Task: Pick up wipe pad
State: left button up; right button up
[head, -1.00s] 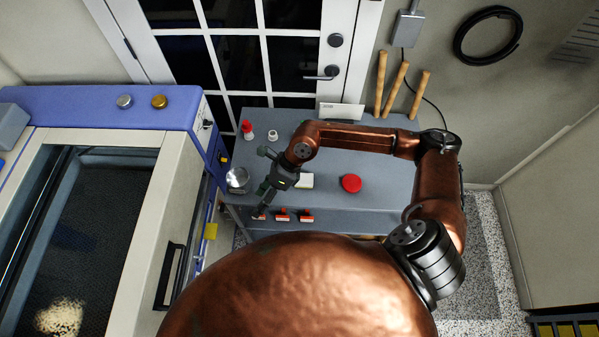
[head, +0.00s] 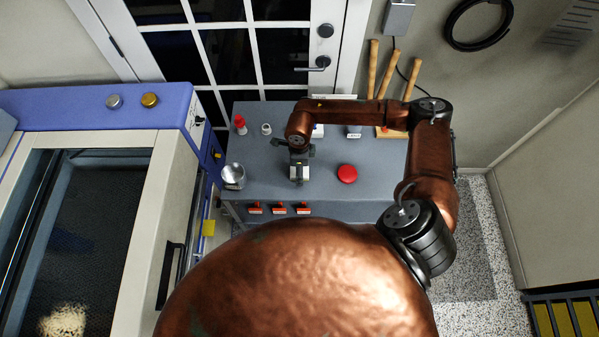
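A small pale block (head: 299,173), which looks like the wipe pad, is on the grey workbench (head: 270,185) near its middle. My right gripper (head: 299,162) is at the pad, pointing down, with my copper arm reaching in from the right. The gripper covers part of the pad. The fingers are small and dark, and I cannot tell whether they are open, shut or touching it. My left gripper is not in view.
A metal bowl (head: 232,177), a red bottle (head: 240,124) and a small white item (head: 266,128) are on the left. A red disc (head: 347,174) lies right of the pad. Red-handled items (head: 278,208) line the bench front. Wooden rods (head: 373,70) stand behind.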

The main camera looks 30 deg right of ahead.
jog(key=shift+f, duration=0.4)
jog(key=shift+c, duration=0.5)
jog(key=c, duration=1.1)
